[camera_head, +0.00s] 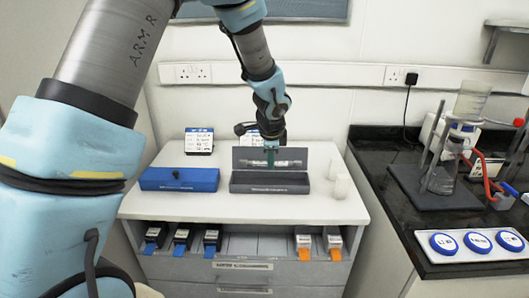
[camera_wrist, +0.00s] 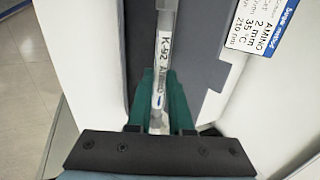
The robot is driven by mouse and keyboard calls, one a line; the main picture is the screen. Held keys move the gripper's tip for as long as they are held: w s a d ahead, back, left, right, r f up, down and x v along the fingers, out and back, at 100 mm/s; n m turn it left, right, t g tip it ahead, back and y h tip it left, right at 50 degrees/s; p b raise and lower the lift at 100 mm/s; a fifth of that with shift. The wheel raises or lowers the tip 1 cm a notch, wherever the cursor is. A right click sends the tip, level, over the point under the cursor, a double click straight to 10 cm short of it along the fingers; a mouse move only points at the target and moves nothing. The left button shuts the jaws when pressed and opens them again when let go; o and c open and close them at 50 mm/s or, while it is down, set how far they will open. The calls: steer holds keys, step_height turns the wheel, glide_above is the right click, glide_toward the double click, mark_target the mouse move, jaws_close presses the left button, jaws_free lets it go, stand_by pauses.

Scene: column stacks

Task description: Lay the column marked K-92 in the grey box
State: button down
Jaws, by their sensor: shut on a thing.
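A clear, slim column (camera_wrist: 164,45) with a label reading "K-92 Amino" lies between the green fingers of my gripper (camera_wrist: 160,92) in the wrist view. The gripper is shut on it. In the head view my gripper (camera_head: 270,160) points down, and the column (camera_head: 290,164) is level, running left to right. It is over the open grey box (camera_head: 270,188), in front of its raised lid. I cannot tell how far it is above the box floor. The grey box (camera_wrist: 212,55) also shows beneath the column in the wrist view.
A closed blue box (camera_head: 180,180) stands left of the grey box. White cylinders (camera_head: 341,186) stand close on its right. Label cards (camera_head: 199,141) stand behind.

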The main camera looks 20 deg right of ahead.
mark_target(270, 183)
steer(key=shift+w+f, duration=0.15)
steer(key=shift+f+b, duration=2.55)
steer(key=shift+f, duration=0.2)
steer(key=shift+f+b, duration=0.45)
steer(key=c, duration=0.8)
jaws_free()
steer(key=shift+o, duration=0.3)
steer(key=shift+f, duration=0.1)
steer(key=shift+a, duration=0.1)
